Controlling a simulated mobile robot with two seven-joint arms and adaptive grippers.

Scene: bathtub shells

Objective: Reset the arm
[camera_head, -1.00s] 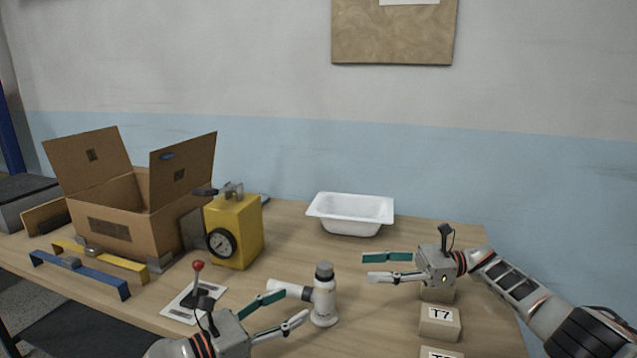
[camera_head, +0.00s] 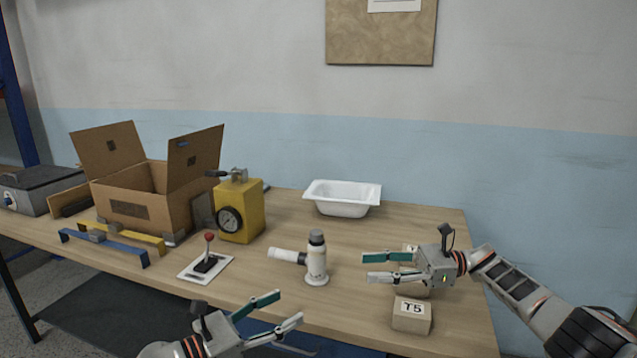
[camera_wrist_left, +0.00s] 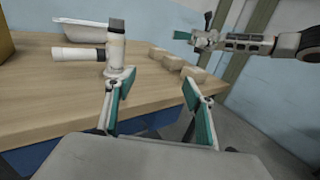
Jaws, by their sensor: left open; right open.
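My left gripper (camera_head: 278,318) is open and empty in front of the table's front edge, at the bottom of the head view. Its two green-padded fingers (camera_wrist_left: 158,108) stand apart in the left wrist view, with nothing between them. My right gripper (camera_head: 390,268) is open with its fingers pointing left, at the right part of the table. It hovers by small wooden blocks, partly covering those behind it. A white shell basin (camera_head: 342,200) sits at the back of the table. It also shows in the left wrist view (camera_wrist_left: 80,32).
A white fitting (camera_head: 316,262) stands upright near the front middle. A red-knobbed lever (camera_head: 208,255), a yellow gauge box (camera_head: 245,212), blue (camera_head: 105,245) and yellow bars, and an open cardboard box (camera_head: 150,205) are at left. A block marked T5 (camera_head: 411,316) stands at front right.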

